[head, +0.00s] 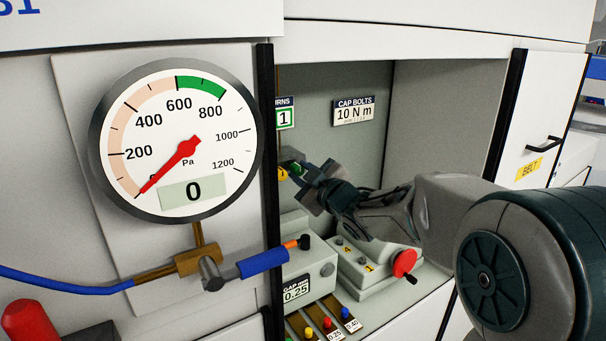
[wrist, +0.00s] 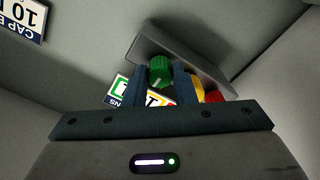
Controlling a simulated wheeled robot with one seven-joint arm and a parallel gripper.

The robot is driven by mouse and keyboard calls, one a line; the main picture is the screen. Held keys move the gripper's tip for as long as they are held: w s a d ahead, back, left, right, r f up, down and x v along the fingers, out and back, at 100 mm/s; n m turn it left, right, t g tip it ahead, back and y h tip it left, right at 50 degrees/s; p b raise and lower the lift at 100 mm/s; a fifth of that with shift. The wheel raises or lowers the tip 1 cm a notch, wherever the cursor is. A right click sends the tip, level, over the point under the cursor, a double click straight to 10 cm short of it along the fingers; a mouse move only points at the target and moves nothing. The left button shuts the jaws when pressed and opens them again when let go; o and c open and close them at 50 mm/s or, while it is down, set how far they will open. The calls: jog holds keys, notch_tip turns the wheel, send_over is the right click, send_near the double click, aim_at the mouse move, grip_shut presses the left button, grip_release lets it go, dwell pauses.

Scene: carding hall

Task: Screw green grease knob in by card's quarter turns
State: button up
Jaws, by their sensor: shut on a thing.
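The green grease knob (wrist: 160,69) is round with a ribbed edge and a pale mark on its face. It sits at a grey bar (wrist: 190,62) in the wrist view. My gripper (wrist: 160,82) has one blue finger on each side of it and is shut on it. A yellow knob (wrist: 197,88) and a red knob (wrist: 214,97) are beside it to the right. The turns card (wrist: 125,94) is partly hidden behind my fingers. In the head view the card (head: 285,113) shows a green-framed 1; its other part is hidden behind the black post.
My arm reaches into a recess from the right. A gap box (head: 312,270) and a unit with a red handwheel (head: 404,262) lie below it.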

jog(key=m+p, duration=0.1)
jog(key=m, duration=0.3)
jog(key=m+p, duration=0.2)
jog(key=m, duration=0.2)
jog(key=shift+m, duration=0.3)
jog(key=m+p, duration=0.2)
jog(key=m, duration=0.2)
jog(key=shift+m+p, duration=1.2)
jog(key=shift+m, duration=1.3)
jog(key=shift+f, duration=0.1)
jog(key=o, duration=1)
jog(key=shift+s+a, duration=0.1)
jog(key=shift+s, duration=0.1)
